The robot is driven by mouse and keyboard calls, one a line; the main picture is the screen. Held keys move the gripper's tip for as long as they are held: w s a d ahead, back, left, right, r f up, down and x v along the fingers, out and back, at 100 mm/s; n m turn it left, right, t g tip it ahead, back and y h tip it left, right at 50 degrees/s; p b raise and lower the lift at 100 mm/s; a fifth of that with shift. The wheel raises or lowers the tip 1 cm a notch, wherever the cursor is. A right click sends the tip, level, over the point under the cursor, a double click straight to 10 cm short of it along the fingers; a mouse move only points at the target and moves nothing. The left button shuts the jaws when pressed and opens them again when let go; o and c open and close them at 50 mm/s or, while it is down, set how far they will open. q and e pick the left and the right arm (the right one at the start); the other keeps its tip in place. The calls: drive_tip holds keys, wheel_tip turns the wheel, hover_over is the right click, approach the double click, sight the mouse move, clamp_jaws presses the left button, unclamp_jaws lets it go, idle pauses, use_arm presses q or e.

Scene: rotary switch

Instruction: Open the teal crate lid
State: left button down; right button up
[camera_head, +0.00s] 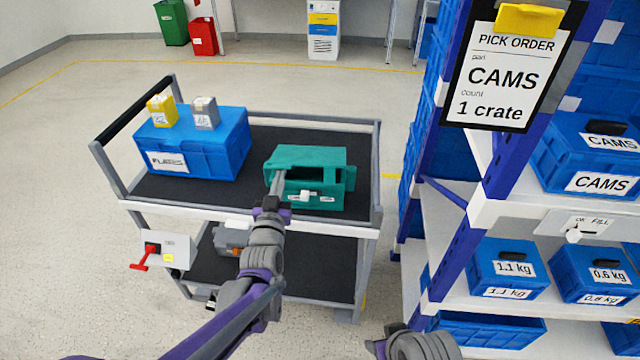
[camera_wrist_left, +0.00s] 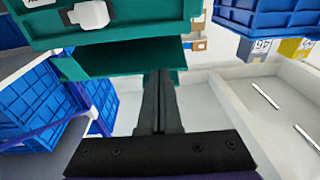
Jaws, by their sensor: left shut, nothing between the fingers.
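The teal crate (camera_head: 328,201) stands on the right of the cart's top shelf, with a white latch on its front. Its lid (camera_head: 312,155) appears raised, with a dark gap between it and the front wall. My left gripper (camera_head: 277,180) is shut and empty at the crate's front left corner. In the left wrist view the picture is upside down; the crate wall (camera_wrist_left: 150,18) fills the top and the lid panel (camera_wrist_left: 125,58) lies below it. The shut fingers (camera_wrist_left: 159,80) overlap the lid's edge; I cannot tell whether they touch. My right gripper is out of view.
A blue crate (camera_head: 215,148) with a yellow and a grey box on top stands left on the cart (camera_head: 250,206). A grey panel with a red handle (camera_head: 140,258) hangs at the cart's front. A shelf rack (camera_head: 490,213) with blue bins stands close on the right.

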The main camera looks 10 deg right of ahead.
sight(281, 165)
use_arm(q)
drive_tip(key=shift+r, duration=0.25)
drive_tip(key=shift+w+d+r+p, duration=0.2)
drive_tip(key=shift+w+r+p, duration=0.5)
drive_tip(key=shift+r, duration=0.25)
drive_tip(key=shift+w+d+r+p, duration=0.15)
drive_tip(key=shift+w+r+p, duration=0.55)
drive_tip(key=shift+r, duration=0.25)
drive_tip(key=shift+w+r, duration=0.1)
drive_tip(key=shift+w+d+r+p, duration=0.2)
drive_tip(key=shift+w+r+p, duration=0.15)
drive_tip(key=shift+w, duration=0.4)
drive_tip(key=shift+w+d+r+p, duration=0.25)
drive_tip(key=shift+w+r, duration=0.2)
drive_tip(key=shift+w, duration=0.35)
drive_tip(key=shift+w+d+r+p, duration=0.15)
drive_tip(key=shift+w+r+p, duration=0.25)
drive_tip(key=shift+w, duration=0.45)
drive_tip(key=shift+p+x, duration=0.45)
drive_tip(key=shift+x, duration=2.55)
drive_tip(key=shift+d, duration=0.1)
